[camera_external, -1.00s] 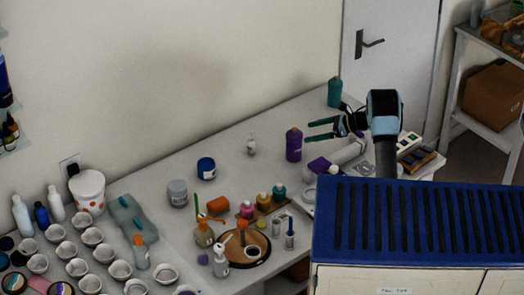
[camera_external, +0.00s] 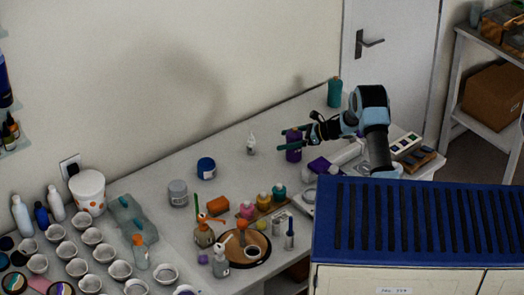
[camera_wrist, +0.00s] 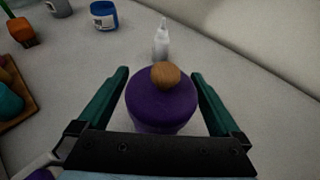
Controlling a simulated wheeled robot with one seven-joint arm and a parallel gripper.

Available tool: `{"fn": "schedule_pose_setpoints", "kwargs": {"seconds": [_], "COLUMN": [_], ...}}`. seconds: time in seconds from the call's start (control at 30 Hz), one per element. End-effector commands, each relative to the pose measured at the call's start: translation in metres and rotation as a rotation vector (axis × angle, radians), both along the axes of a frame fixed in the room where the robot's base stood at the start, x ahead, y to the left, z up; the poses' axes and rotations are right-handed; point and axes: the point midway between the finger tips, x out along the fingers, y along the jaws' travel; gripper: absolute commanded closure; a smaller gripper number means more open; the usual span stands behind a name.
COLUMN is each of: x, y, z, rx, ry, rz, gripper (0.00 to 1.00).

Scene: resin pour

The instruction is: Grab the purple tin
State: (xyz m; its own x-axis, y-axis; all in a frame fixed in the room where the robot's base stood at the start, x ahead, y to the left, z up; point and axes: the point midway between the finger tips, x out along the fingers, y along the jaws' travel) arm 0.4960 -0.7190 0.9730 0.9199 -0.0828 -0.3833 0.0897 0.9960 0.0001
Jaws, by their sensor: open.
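The purple tin (camera_external: 294,155) stands upright on the grey worktop, partly hidden by my gripper in the external view. In the wrist view the purple tin (camera_wrist: 158,104) shows its round purple lid with a wooden knob (camera_wrist: 165,75) on top. My gripper (camera_external: 290,140) is open around the tin. In the wrist view one green finger of my gripper (camera_wrist: 158,90) is on each side of the tin, with a small gap at each side. I cannot tell whether either finger touches it.
A small white bottle (camera_external: 251,144) stands just beyond the tin, also in the wrist view (camera_wrist: 161,42). A blue jar (camera_external: 206,168) and grey jar (camera_external: 178,193) stand farther left. A teal canister (camera_external: 334,93) stands behind. Small coloured bottles sit on a wooden tray (camera_external: 268,211).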

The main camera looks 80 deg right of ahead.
Motion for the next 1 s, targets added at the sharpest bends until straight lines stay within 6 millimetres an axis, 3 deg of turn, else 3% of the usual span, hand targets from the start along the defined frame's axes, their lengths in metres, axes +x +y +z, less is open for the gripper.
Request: {"fn": "schedule_pose_setpoints", "kwargs": {"seconds": [0.27, 1.0], "x": [0.0037, 0.0034], "y": [-0.0005, -0.0005], "z": [-0.0020, -0.0016], "rx": [0.000, 0.000], "ry": [0.000, 0.000], "rz": [-0.001, -0.001], "gripper": [0.00, 0.82]}}
